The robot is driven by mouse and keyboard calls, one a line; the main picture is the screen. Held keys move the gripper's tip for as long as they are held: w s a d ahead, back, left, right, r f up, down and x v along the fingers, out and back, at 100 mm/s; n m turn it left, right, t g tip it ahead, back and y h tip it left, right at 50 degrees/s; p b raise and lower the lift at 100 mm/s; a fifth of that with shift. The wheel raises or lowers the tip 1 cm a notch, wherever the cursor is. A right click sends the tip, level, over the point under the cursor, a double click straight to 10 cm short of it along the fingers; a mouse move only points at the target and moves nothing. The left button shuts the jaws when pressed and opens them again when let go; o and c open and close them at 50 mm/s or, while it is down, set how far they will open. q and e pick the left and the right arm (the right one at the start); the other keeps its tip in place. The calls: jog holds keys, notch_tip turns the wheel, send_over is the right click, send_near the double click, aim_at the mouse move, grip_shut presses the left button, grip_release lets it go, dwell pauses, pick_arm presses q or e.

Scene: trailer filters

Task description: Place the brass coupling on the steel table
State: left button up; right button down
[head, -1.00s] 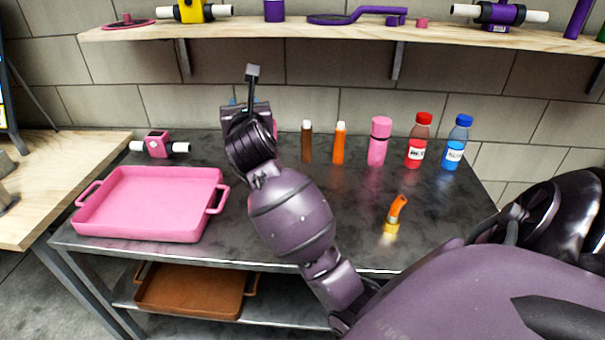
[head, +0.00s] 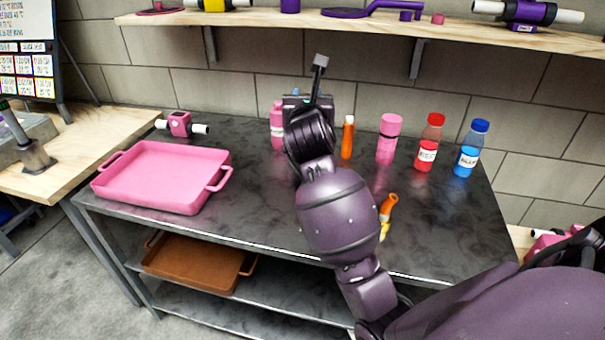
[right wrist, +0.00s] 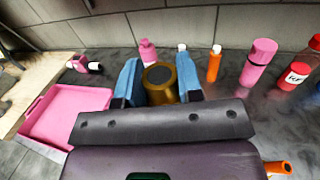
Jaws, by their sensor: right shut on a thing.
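My right gripper (right wrist: 160,85) has blue fingers and is shut on the brass coupling (right wrist: 160,90), a dull gold cylinder with a dark round top. In the head view my right wrist (head: 310,130) is over the back middle of the steel table (head: 255,210) and hides the fingers and coupling. The table has a dark, mottled grey top. Whether the coupling's lower end touches the table is hidden by the gripper body in the right wrist view. My left gripper is not in view.
A pink tray (head: 160,180) is on the left. Along the back stand a pink bottle (head: 277,125), an orange tube (head: 347,138), a pink flask (head: 388,140), a red bottle (head: 428,145) and a blue bottle (head: 469,150). An orange-and-yellow piece (head: 387,207) is near my forearm.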

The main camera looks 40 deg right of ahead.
jog(key=shift+s+d+f, duration=0.1)
jog(key=shift+s, duration=0.05)
pick_arm(q)
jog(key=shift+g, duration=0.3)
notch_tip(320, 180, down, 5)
jog(key=b, duration=0.6)
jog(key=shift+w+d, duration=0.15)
pick_arm(e)
notch_tip(320, 180, down, 20)
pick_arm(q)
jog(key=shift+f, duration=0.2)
pick_arm(e)
jog(key=shift+f, duration=0.1)
pick_arm(q)
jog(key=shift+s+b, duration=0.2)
jog(key=shift+b, duration=0.1)
pick_arm(e)
jog(key=c, duration=0.8)
grip_release()
jog(key=shift+f, duration=0.1)
